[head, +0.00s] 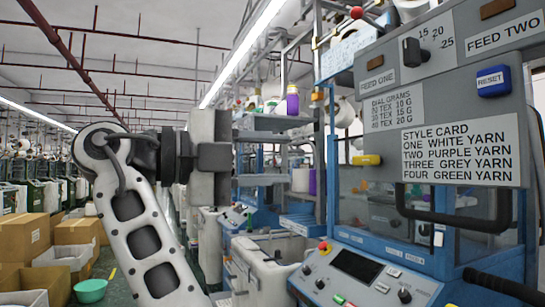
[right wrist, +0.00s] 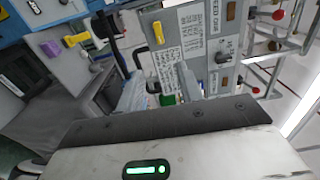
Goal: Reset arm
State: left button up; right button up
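My right arm rises from the bottom left of the head view, and my right gripper (head: 215,155) is at its end, seen side-on and pointing right, left of the blue knitting machine. In the right wrist view, two pale fingers of the right gripper (right wrist: 162,85) appear apart, with the style card and a small green patch showing between them. I see nothing held. My left gripper is not in view. The grey control panel (head: 378,105) carries a blue button marked RESET (head: 493,80) at its right; the gripper appears apart from it.
A blue machine console (head: 365,268) with a dark screen stands below the panel. A black handle (head: 455,215) juts out under the style card. Shelves with yarn cones (head: 293,102) stand behind the gripper. Cardboard boxes (head: 25,237) and a green bowl (head: 90,290) lie on the floor at left.

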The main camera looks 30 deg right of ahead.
dwell(0.3)
jog(key=w+d+f+n+t+y, duration=0.15)
jog(key=w+f+n+t, duration=0.25)
jog(key=w+f+n, duration=0.4)
jog(key=w+d+f+n+t, duration=0.2)
jog(key=w+f+n+t, duration=0.3)
jog(key=f, duration=0.4)
notch_tip(320, 180, down, 25)
jog(key=n+t+y, duration=0.4)
jog(key=n+y, duration=0.3)
jog(key=n, duration=0.8)
jog(key=s+a+f+n+y, duration=0.2)
jog(key=f, duration=0.4)
jog(key=s+a+f+n+y, duration=0.1)
jog(key=s+f+n+y, duration=0.2)
jog(key=f, duration=0.2)
jog(key=s+a+f+n+y, duration=0.2)
jog(key=s+f, duration=0.1)
jog(key=s, duration=0.4)
jog(key=s+a+f+n+y, duration=0.2)
jog(key=s+f+y, duration=0.1)
jog(key=s, duration=0.4)
jog(key=s+a+f+n+y, duration=0.2)
jog(key=s+f, duration=0.1)
jog(key=s, duration=0.4)
jog(key=shift+a+f+n+g+y, duration=0.25)
jog(key=shift+f+n+g+y, duration=0.05)
jog(key=shift+f+g+y, duration=0.1)
jog(key=shift+s, duration=0.1)
